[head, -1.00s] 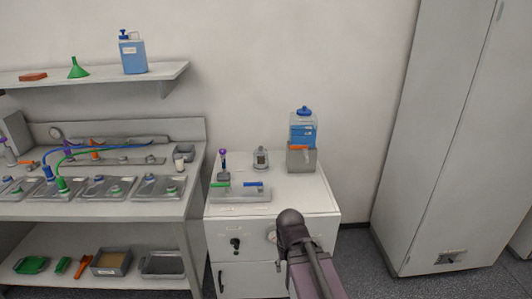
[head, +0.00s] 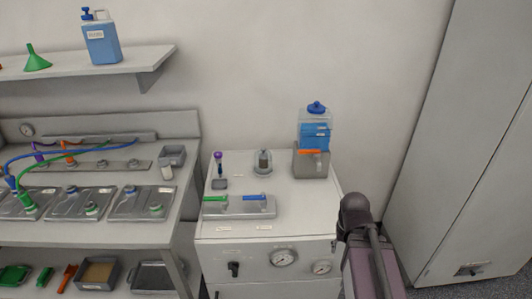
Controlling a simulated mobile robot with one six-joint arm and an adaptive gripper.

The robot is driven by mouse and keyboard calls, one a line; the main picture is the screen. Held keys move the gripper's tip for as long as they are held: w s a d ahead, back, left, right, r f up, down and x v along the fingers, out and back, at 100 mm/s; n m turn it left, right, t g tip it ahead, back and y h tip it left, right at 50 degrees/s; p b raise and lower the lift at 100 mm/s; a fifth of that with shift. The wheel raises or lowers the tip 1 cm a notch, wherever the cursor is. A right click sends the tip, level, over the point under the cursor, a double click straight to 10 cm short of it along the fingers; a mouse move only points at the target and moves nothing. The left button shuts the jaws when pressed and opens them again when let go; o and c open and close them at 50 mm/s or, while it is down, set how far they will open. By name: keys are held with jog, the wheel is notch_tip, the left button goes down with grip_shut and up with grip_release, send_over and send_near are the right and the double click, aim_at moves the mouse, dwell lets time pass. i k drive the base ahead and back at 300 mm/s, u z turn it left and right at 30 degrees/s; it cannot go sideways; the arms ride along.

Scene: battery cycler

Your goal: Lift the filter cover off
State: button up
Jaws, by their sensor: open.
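On the white cabinet's top (head: 285,211), a small rounded grey fitting with a dark cylinder (head: 263,160) stands near the back. It may be the filter with its cover, but it is too small to tell. Behind it to the right, a clear container with blue contents and a blue lid (head: 316,108) stands in a grey holder (head: 312,167). My arm rises at the lower right, beside the cabinet's right edge. My gripper itself does not show.
A grey plate with a green and a blue handle (head: 238,212) lies at the cabinet's front. A purple-topped item (head: 218,157) stands at its left. A bench (head: 180,208) with several trays and hoses is left; a tall locker (head: 480,150) is right.

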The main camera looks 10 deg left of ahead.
aim_at(264, 157)
jog(key=u, duration=0.2)
jog(key=i, duration=1.15)
jog(key=u, duration=0.45)
